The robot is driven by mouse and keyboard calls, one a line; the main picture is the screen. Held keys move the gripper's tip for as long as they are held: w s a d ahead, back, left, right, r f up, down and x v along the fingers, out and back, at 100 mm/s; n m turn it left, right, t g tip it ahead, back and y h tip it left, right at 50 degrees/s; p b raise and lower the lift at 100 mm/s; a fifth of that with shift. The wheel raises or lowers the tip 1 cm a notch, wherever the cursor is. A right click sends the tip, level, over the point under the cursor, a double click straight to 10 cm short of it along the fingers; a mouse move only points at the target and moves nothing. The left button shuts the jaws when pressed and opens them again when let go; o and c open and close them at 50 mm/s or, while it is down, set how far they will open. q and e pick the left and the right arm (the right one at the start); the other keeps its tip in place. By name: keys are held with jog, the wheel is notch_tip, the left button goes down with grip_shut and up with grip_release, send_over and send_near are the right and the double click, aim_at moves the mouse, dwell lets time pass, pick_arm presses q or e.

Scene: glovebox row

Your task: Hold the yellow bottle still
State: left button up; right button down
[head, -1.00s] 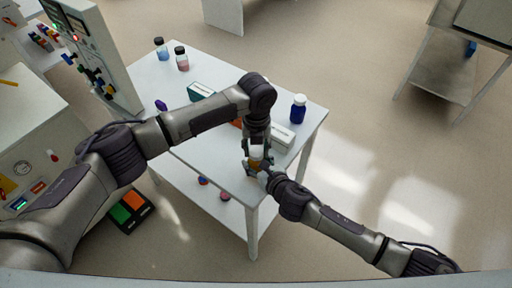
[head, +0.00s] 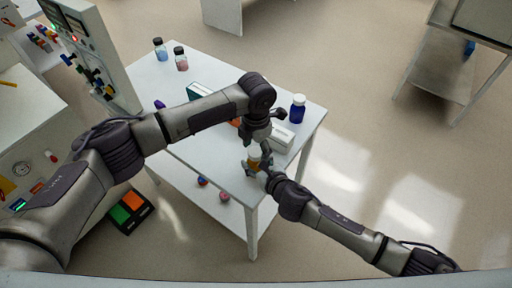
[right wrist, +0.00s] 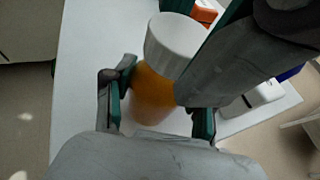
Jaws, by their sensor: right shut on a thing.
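The yellow bottle (right wrist: 153,98) is orange-yellow with a white cap (right wrist: 172,45). In the head view the bottle (head: 254,156) is near the front corner of the white table (head: 215,168). My right gripper (right wrist: 160,108) is shut on its body, with one teal-padded finger on each side. In the head view my right gripper (head: 257,168) is at the bottle's lower part. My left gripper (head: 257,138) is above and behind the cap, its fingers apart. In the right wrist view it covers part of the cap and bottle.
A blue bottle (head: 298,108) and a white box (head: 283,137) are close behind on the right. A teal box (head: 197,91) is partly hidden by my left arm.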

pick_arm(q)
jog(key=shift+r, duration=2.2)
jog(key=shift+c, duration=0.4)
